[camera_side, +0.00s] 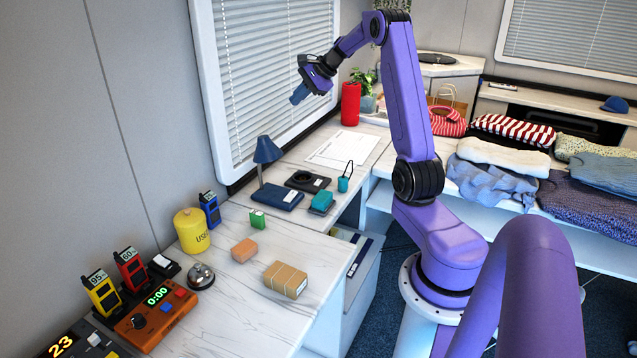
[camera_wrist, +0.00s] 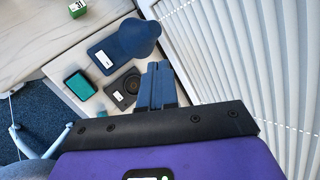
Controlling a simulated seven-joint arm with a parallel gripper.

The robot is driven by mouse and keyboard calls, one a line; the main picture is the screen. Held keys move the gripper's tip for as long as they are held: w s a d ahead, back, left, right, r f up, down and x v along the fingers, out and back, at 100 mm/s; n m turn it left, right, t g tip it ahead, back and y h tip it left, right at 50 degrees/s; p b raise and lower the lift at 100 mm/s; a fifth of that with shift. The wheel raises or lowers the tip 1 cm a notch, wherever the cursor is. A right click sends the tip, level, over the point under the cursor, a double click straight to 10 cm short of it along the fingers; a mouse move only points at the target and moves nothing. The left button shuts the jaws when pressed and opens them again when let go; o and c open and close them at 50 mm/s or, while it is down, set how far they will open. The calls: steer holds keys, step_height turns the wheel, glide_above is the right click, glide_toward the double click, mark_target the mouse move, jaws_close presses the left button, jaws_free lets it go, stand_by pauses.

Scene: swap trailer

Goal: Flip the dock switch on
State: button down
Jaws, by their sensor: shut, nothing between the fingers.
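No part is clearly labelled as the dock switch. A flat black unit (camera_side: 307,181) with a round dark dial or recess lies on the counter by the window; it also shows in the wrist view (camera_wrist: 124,88), just left of my fingers. A small black box with a pale top piece (camera_side: 163,265) stands on the near counter by the wall. I cannot tell the on or off state of either. My gripper (camera_side: 297,97) is raised above the far counter near the window, well clear of both. Its blue fingers (camera_wrist: 157,66) are shut together and empty.
A blue lamp (camera_side: 267,153) stands by the window, beside a teal box (camera_side: 321,203). A red cylinder (camera_side: 350,104) stands farther back. The near counter holds a yellow canister (camera_side: 191,231), a bell (camera_side: 200,276), an orange timer (camera_side: 155,319) and a brown parcel (camera_side: 286,281).

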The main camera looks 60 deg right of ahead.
steer(key=s+d+m+h, duration=0.1)
steer(key=s+d+m, duration=0.2)
steer(key=d, duration=0.5)
glide_above(318, 183)
step_height(318, 183, down, 20)
steer(key=shift+s+a+f+t, duration=0.35)
steer(key=shift+a+f+t, duration=0.05)
steer(key=shift+f, duration=0.15)
steer(key=shift+d+f, duration=0.2)
steer(key=shift+f, duration=1.25)
steer(key=shift+d+f, duration=0.2)
steer(key=shift+f, duration=1.25)
steer(key=shift+d+f, duration=0.2)
steer(key=shift+f, duration=1.25)
steer(key=shift+f, duration=0.2)
steer(key=shift+f, duration=0.25)
steer(key=shift+d+f, duration=0.1)
steer(key=shift+f, duration=0.1)
